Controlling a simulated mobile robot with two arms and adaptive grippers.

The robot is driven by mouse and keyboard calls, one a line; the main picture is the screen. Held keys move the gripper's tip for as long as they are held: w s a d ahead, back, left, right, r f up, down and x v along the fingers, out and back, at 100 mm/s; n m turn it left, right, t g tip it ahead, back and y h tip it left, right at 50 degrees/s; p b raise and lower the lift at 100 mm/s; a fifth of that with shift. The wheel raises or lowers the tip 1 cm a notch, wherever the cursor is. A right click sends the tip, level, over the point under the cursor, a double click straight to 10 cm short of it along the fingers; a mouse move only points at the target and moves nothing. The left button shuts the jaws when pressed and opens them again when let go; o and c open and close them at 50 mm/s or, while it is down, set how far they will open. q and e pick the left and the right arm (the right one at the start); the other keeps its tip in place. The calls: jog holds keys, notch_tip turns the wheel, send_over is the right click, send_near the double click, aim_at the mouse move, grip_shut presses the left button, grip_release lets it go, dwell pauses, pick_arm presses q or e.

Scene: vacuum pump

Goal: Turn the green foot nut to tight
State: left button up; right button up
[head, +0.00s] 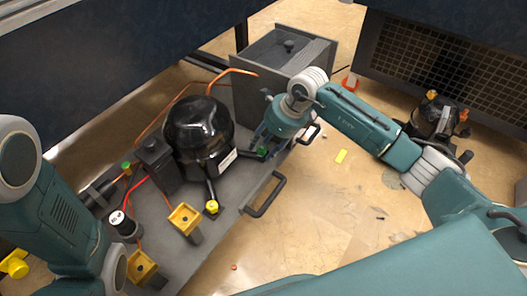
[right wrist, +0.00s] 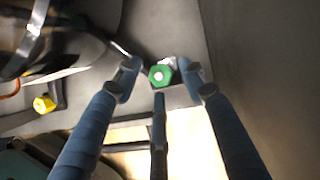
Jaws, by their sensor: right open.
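The green foot nut (head: 262,152) sits at the end of a foot of the black compressor (head: 199,135), on the grey base plate. In the right wrist view the green nut (right wrist: 161,75) has a pale centre and lies between the tips of my right gripper (right wrist: 160,79). Its blue fingers are open around the nut, with a visible gap at the left side; contact at the right is unclear. In the head view my right gripper (head: 268,140) points down at the nut and partly covers that area. My left gripper is out of view; only left arm links show.
A yellow nut (head: 211,206) is on another compressor foot. A grey box (head: 284,55) stands behind my right gripper. Black handles (head: 264,196) stick out from the plate's right edge. Yellow-topped posts (head: 184,218) and copper pipes stand on the plate.

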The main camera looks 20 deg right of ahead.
jog(key=shift+w+a+f, duration=0.1)
jog(key=shift+f, duration=0.2)
jog(key=shift+c, duration=0.5)
grip_shut()
jog(key=shift+r, duration=0.1)
